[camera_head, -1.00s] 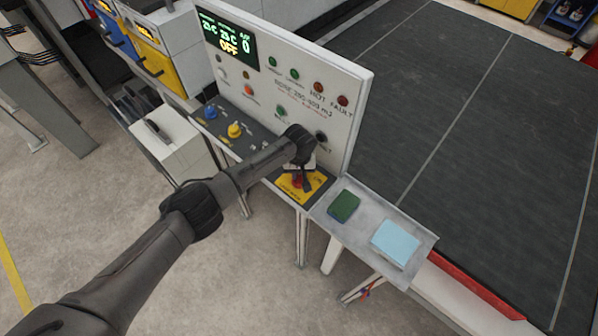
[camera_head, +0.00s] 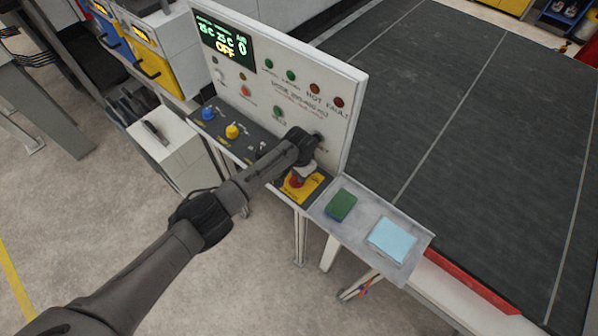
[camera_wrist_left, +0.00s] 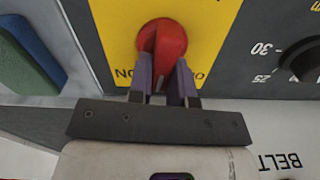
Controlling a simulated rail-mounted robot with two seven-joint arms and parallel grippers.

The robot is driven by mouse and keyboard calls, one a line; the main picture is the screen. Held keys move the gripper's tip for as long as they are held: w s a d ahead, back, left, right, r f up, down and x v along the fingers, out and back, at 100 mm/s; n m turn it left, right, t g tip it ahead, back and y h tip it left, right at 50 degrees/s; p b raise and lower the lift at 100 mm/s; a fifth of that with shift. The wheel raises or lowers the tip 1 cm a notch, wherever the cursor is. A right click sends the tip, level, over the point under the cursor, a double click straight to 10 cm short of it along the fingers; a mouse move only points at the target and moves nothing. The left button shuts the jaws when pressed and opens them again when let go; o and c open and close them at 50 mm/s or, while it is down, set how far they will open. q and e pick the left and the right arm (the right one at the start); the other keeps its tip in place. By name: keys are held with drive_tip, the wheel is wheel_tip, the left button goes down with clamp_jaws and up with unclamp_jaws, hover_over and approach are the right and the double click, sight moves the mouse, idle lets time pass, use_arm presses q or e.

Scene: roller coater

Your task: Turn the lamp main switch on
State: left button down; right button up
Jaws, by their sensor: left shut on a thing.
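The lamp main switch is a red rotary knob on a yellow plate. In the left wrist view the red knob (camera_wrist_left: 163,40) sits between the two fingers of my left gripper (camera_wrist_left: 165,85), which is shut on it. The yellow plate (camera_wrist_left: 210,25) shows partly covered lettering beside the knob. In the head view the red knob (camera_head: 296,181) and yellow plate (camera_head: 311,188) are at the right end of the control desk, with my left gripper (camera_head: 300,172) over the knob. My right gripper is not in view.
A side tray (camera_head: 350,227) holds a green block (camera_head: 341,205) and a light blue block (camera_head: 392,239). Blue (camera_head: 208,113) and yellow (camera_head: 232,131) knobs stand left on the desk.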

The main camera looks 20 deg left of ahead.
use_arm(q)
drive_tip(key=m, duration=0.4)
drive_tip(key=shift+s+d, duration=0.15)
drive_tip(key=shift+d, duration=0.05)
drive_tip(key=shift+s+d+m, duration=0.1)
drive_tip(key=shift+s+m, duration=0.05)
drive_tip(key=shift+m, duration=1.45)
drive_tip(key=shift+p, duration=0.3)
drive_tip(key=c, duration=1)
unclamp_jaws()
drive_tip(key=shift+c, duration=0.2)
wheel_tip(320, 180, up, 14)
drive_tip(key=shift+b, duration=0.45)
